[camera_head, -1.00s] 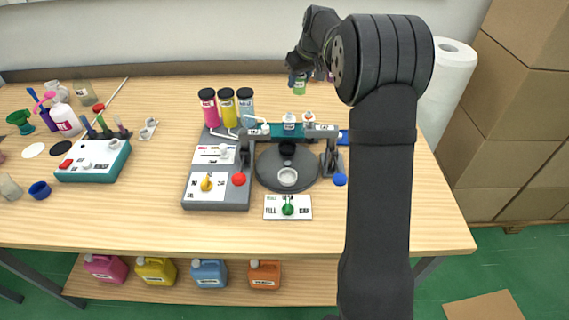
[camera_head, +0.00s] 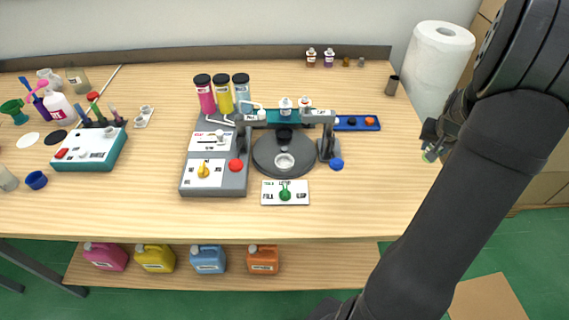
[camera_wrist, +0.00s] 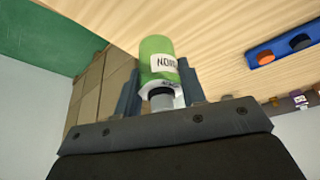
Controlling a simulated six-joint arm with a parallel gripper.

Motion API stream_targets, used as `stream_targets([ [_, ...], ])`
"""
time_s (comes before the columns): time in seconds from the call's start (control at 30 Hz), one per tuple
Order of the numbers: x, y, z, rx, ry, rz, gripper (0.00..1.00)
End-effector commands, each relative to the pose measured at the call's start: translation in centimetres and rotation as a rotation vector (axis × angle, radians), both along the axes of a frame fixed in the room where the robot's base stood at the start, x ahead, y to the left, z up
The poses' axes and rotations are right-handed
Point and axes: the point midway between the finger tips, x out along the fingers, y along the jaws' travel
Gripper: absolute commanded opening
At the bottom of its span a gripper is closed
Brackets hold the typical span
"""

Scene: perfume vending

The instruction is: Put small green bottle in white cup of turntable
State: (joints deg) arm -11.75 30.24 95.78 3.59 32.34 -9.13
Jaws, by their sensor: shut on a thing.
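The small green bottle (camera_wrist: 158,60) with a white label is between the two fingers of my gripper (camera_wrist: 160,88) in the wrist view, and the gripper is shut on it. The dark round turntable (camera_head: 264,158) stands mid-table. The white cup (camera_head: 285,162) sits on its front part, and a black cup (camera_head: 284,136) sits at its back.
A paper towel roll (camera_head: 437,75) stands at the back right.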

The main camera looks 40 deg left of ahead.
Motion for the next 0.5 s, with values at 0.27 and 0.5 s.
stream_targets([
  [0.27,-4.1,-3.5,-0.7,0.004,-0.001,-0.020,0.15],
  [0.5,-7.4,0.8,0.5,0.000,0.005,0.191,0.15],
])
